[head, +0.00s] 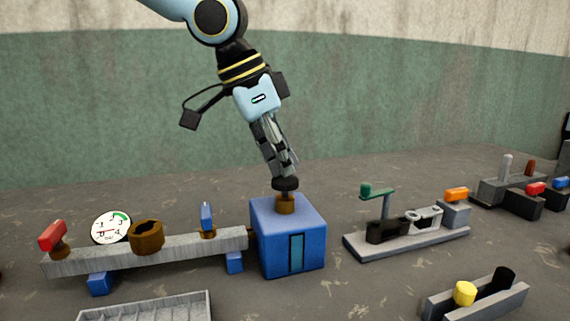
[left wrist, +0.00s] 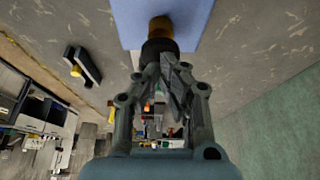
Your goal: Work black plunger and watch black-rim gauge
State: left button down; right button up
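The black plunger (head: 286,184) is a dark round knob on a brass stem, standing upright on top of the blue box (head: 272,245). It also shows at the top of the left wrist view (left wrist: 157,48). My left gripper (head: 282,175) points down at it from above, its fingers drawn together with tips at or touching the knob. Nothing shows held between them. The dark-rimmed gauge (head: 111,227) has a white face and a green arc at its upper right. A short red needle lies roughly level, left of the arc; the exact reading is too small to tell. My right gripper is not in view.
A grey pipe (head: 185,250) joins the blue box, with a red handle (head: 52,237), brown collar (head: 146,236) and blue lever (head: 206,217). A green-handled fixture (head: 405,236) stands right. A tray with a yellow knob (head: 465,293) is front right; a grey grate (head: 150,307) front left.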

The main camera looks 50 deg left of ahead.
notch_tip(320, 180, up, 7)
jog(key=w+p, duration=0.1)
jog(key=p, duration=0.6)
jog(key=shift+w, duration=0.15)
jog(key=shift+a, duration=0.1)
dwell(0.4)
